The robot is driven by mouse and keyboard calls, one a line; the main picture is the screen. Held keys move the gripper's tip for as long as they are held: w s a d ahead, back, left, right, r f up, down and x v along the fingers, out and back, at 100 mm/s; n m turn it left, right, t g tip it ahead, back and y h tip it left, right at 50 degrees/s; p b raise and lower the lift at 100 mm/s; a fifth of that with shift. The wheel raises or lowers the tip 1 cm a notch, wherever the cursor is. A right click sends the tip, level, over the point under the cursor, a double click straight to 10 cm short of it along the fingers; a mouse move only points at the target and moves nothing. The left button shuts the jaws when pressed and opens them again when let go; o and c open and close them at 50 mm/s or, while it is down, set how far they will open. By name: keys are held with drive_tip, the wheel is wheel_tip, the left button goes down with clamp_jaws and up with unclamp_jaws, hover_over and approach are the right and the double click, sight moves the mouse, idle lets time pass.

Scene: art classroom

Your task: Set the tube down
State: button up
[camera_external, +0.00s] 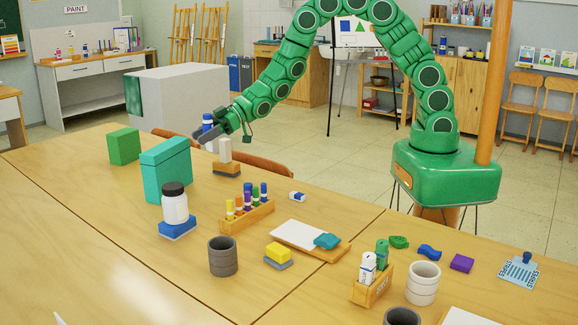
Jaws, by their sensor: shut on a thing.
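My gripper (211,136) is above the far-left part of the table (95,215), at the end of the green arm. It is shut on a small tube (208,121) with a blue and white body, which stands up out of the dark fingers. Just below and right of the gripper, a white upright piece (225,150) shows above a brown and dark block (227,169) on the table. I cannot tell whether the gripper touches the white piece.
A teal box (166,170) and a green box (123,146) stand left of the gripper. A white jar (174,206) on a blue base and a wooden rack (247,216) of several colored tubes stand nearer. A small blue and white eraser (297,196) lies to the right.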

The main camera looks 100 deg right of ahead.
drive_tip(key=s+a+r+n+g+y, duration=0.3)
drive_tip(key=s+a+n+g+y, duration=0.4)
drive_tip(key=s+a, duration=0.7)
drive_tip(key=s+a+f+n+g, duration=0.1)
drive_tip(key=s+a+n+g, duration=0.25)
drive_tip(key=s, duration=0.55)
drive_tip(key=s+a+f+n+g, duration=0.25)
drive_tip(key=s+n+g, duration=0.2)
drive_tip(key=s, duration=0.55)
drive_tip(key=shift+y, duration=0.3)
drive_tip(key=shift+w+a+f, duration=0.1)
drive_tip(key=shift+a+f, duration=0.1)
drive_tip(key=shift+f, duration=3.25)
drive_tip(key=shift+w+a+f, duration=0.1)
drive_tip(key=shift+a+f, duration=0.05)
drive_tip(key=shift+f, duration=3.25)
drive_tip(key=shift+f, duration=0.2)
drive_tip(key=o, duration=1.1)
drive_tip(key=shift+r, duration=0.1)
